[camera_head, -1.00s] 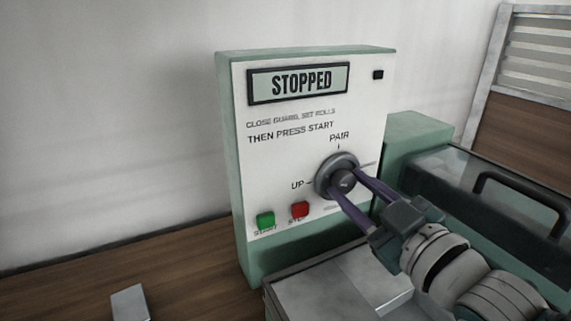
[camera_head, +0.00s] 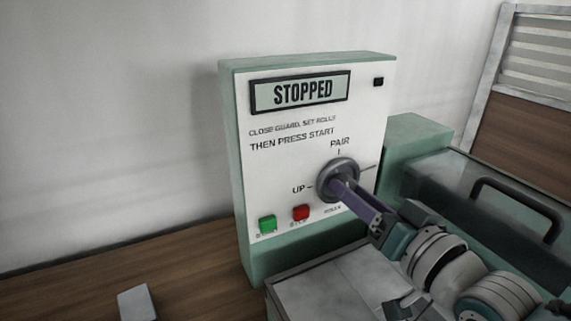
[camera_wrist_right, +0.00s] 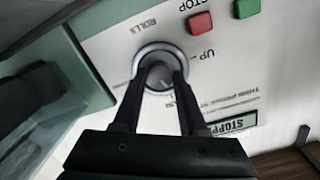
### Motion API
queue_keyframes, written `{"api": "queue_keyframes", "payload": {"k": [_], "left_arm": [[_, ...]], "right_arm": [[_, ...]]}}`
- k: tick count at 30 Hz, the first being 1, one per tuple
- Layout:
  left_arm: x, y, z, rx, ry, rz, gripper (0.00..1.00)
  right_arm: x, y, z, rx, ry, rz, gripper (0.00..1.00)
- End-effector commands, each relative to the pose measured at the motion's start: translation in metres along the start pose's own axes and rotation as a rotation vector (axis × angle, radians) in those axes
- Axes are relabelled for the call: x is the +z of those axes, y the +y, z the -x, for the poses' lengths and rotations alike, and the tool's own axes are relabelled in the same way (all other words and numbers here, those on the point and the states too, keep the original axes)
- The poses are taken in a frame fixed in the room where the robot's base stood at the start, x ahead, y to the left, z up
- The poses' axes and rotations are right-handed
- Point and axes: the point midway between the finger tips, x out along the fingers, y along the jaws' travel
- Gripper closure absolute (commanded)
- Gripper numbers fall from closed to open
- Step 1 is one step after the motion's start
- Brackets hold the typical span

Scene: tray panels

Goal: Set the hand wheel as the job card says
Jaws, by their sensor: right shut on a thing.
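The hand wheel (camera_head: 338,180) is a round dark grey knob on the white front panel (camera_head: 290,190) of a green machine, with "PAIR" marked above it and "UP" to its left. My right gripper (camera_head: 342,188) is shut on the wheel's hub, and its fingers cover part of it. In the right wrist view the two fingers (camera_wrist_right: 157,82) straddle the hub inside the wheel's rim (camera_wrist_right: 140,62). A light pointer line shows on the hub there. The display (camera_head: 300,92) reads "STOPPED". The job card cannot be made out. My left gripper is not in view.
A green START button (camera_head: 267,224) and a red STOP button (camera_head: 301,213) sit at the panel's lower left. A guard with a black handle (camera_head: 520,207) lies to the right. A small grey block (camera_head: 137,302) lies on the wooden bench (camera_head: 190,270).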

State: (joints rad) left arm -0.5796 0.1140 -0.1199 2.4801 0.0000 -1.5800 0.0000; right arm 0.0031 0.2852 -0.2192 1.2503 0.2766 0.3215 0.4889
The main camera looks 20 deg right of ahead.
Motion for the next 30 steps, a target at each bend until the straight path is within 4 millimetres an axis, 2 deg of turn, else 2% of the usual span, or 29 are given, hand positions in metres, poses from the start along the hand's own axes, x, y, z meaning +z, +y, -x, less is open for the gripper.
{"api": "queue_keyframes", "payload": {"k": [12,30], "left_arm": [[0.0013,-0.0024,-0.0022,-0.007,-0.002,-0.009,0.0],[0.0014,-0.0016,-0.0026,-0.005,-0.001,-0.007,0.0]], "right_arm": [[-0.0003,0.0002,-0.0001,-0.009,-0.008,-0.254,1.0],[-0.0006,0.0001,-0.0001,-0.011,-0.01,-0.319,1.0]]}}
